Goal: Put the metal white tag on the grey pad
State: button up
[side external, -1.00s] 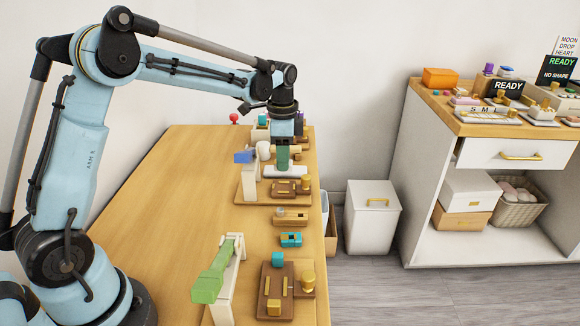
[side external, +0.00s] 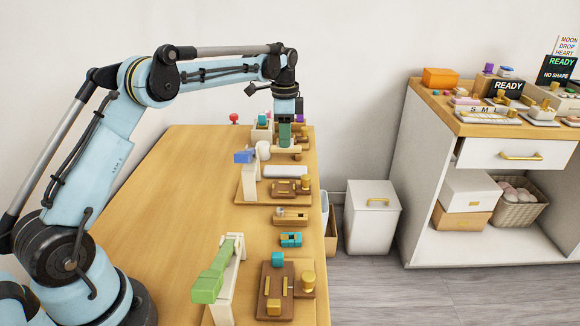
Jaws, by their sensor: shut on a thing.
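My gripper (side external: 285,142) is at the far end of the wooden table, pointing down, with a green part at its lower end. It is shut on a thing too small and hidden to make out. It is over or close to a cream stand or tray; I cannot tell whether they touch. A pale grey-white slab (side external: 286,171), perhaps the grey pad, lies on the table nearer the camera than my gripper. I cannot make out the metal white tag.
A blue-handled press (side external: 245,157) and a brown board (side external: 290,188) stand near the slab. A green-handled press (side external: 213,275), teal pieces (side external: 291,239) and another brown board are nearer the camera. The table's left half (side external: 165,220) is clear. A white bin stands beyond the right edge.

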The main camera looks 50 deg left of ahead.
jog(key=shift+w+a, duration=0.1)
jog(key=shift+a, duration=0.1)
send_over(285, 170)
jog(key=shift+w+f, duration=0.1)
jog(key=shift+f, duration=2.4)
jog(key=shift+f, duration=1.45)
dwell(1.5)
jog(key=o, duration=1)
jog(key=shift+c, duration=0.2)
